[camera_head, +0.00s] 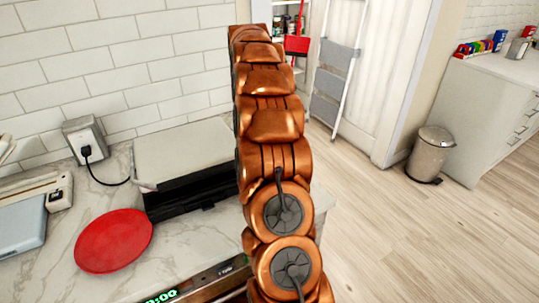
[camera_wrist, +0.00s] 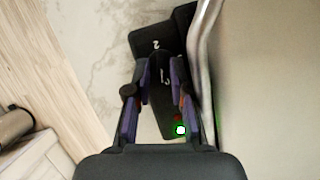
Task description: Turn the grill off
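The grill (camera_head: 182,152) stands on the marble counter in the head view, with a pale lid and a black base. In the wrist view its black part (camera_wrist: 157,48) bears a small white mark, and a silver bar (camera_wrist: 203,45) runs alongside. A green light (camera_wrist: 180,130) glows near the right finger; which part it belongs to is unclear. My gripper (camera_wrist: 161,70) is open in the wrist view. Its fingers stand apart over the black part, and I cannot tell whether they touch it. In the head view my arm hides the grill's right end and my gripper.
A red plate (camera_head: 113,240) lies in front of the grill. The grill's cord runs to a wall socket (camera_head: 84,138). A blue-grey appliance (camera_head: 22,225) is at the left. A bin (camera_head: 430,153) and stepladder (camera_head: 334,80) stand beyond open floor.

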